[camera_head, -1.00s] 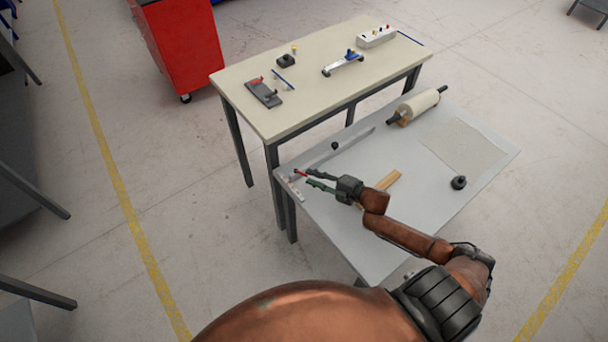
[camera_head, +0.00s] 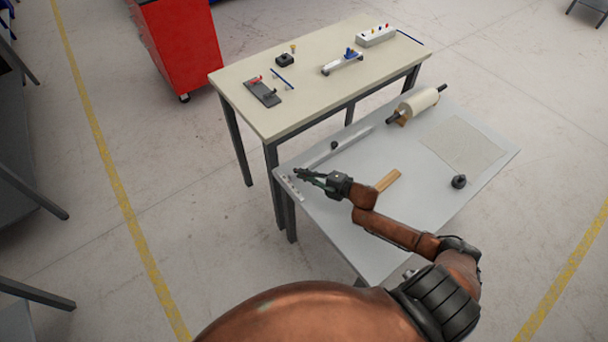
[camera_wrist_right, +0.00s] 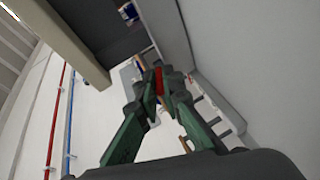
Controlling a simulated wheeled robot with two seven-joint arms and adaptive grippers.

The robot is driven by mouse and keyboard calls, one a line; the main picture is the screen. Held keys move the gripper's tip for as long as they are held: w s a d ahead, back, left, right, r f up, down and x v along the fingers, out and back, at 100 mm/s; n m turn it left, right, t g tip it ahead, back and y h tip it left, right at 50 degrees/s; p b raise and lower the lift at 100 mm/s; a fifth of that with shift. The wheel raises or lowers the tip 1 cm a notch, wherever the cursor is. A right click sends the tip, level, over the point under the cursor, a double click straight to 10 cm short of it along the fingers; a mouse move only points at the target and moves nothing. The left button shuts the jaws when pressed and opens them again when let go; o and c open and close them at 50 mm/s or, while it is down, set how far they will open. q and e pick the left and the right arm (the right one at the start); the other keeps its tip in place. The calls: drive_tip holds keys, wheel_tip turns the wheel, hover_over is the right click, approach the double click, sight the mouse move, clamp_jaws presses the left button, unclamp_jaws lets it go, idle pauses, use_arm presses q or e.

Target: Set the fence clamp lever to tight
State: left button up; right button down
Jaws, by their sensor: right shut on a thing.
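My right gripper (camera_head: 301,173) is at the left corner of the grey table, and its fingers are closed together. In the right wrist view the green and dark fingers (camera_wrist_right: 155,95) close on a small red piece, the clamp lever (camera_wrist_right: 158,80). In the head view the fingers hide the lever. A light metal strip with small holes, seemingly part of the fence clamp (camera_head: 291,188), lies under the fingertips. A long pale fence bar (camera_head: 350,140) runs behind the gripper and carries a black knob (camera_head: 334,145). The lever's exact angle cannot be told. My left gripper is not in view.
On the grey table (camera_head: 330,225) are a wooden block (camera_head: 388,180), a black round piece (camera_head: 459,181), a foam roll (camera_head: 418,103) and a flat sheet (camera_head: 463,145). A beige table (camera_head: 310,95) with several small fixtures stands behind.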

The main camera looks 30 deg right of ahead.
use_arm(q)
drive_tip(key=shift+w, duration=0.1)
use_arm(e)
drive_tip(key=shift+a+r+m+t+h+p, duration=0.2)
drive_tip(key=shift+a+m+t+h+p, duration=0.2)
drive_tip(key=shift+m+h+p, duration=0.4)
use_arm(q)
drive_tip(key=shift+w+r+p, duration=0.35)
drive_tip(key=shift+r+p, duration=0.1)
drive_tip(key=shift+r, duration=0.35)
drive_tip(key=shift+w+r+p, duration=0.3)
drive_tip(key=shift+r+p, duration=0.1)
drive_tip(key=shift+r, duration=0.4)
use_arm(e)
drive_tip(key=shift+a+f+m+h, duration=0.2)
drive_tip(key=shift+m+h, duration=0.5)
drive_tip(key=shift+h, duration=0.3)
drive_tip(key=shift+s+t, duration=0.1)
drive_tip(key=shift+t, duration=0.2)
drive_tip(key=c, duration=2.1)
unclamp_jaws()
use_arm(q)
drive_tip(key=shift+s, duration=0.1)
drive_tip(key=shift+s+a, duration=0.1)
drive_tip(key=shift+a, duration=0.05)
use_arm(e)
drive_tip(key=shift+s+d, duration=0.1)
drive_tip(key=v, duration=1.1)
drive_tip(key=shift+s+r, duration=0.15)
drive_tip(key=shift+s, duration=0.25)
